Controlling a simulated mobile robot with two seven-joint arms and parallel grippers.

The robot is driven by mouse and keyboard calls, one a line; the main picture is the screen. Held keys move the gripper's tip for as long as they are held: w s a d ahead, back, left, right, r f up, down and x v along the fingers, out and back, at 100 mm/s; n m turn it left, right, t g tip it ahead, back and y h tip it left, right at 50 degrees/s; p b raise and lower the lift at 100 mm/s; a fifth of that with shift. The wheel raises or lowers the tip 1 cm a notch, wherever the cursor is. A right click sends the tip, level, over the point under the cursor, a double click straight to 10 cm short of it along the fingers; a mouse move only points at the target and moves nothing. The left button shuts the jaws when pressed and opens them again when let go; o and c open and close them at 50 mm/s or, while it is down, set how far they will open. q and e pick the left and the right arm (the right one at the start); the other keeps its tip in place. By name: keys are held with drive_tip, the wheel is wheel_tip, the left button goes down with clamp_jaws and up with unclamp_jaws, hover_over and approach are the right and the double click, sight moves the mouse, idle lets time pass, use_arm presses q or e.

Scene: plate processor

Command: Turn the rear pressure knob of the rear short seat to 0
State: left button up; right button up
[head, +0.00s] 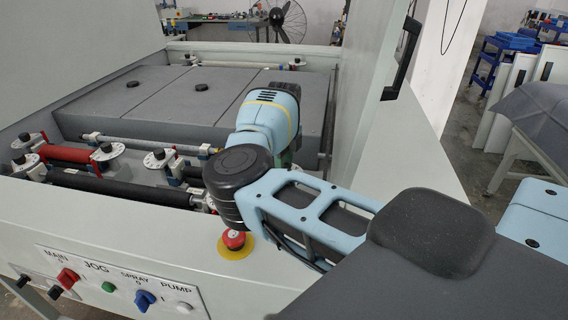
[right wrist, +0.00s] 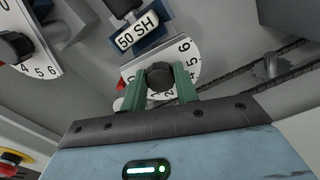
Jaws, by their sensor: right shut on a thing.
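In the right wrist view a black knob (right wrist: 160,76) sits on a white numbered dial (right wrist: 192,58). The green fingers of my right gripper (right wrist: 161,84) are shut on this knob, one on each side. Digits 5 and 6 show at the dial's upper right; the fingers partly cover the lower numbers, so the setting cannot be read. In the head view my right arm reaches over the machine's side wall and hides this knob and most of the gripper. My left gripper is in neither view.
A "50 SH" label (right wrist: 138,33) sits above the held knob. Another dial (right wrist: 42,62) is at the left. In the head view, rollers with white dials (head: 105,152) lie left of my arm. A red emergency button (head: 233,239) and the control panel (head: 125,288) are in front.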

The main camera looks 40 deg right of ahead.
drive_tip(key=shift+r+n, duration=0.1)
drive_tip(key=shift+n, duration=0.6)
drive_tip(key=o, duration=1)
wheel_tip(320, 180, up, 8)
drive_tip(key=shift+f, duration=0.15)
idle(0.4)
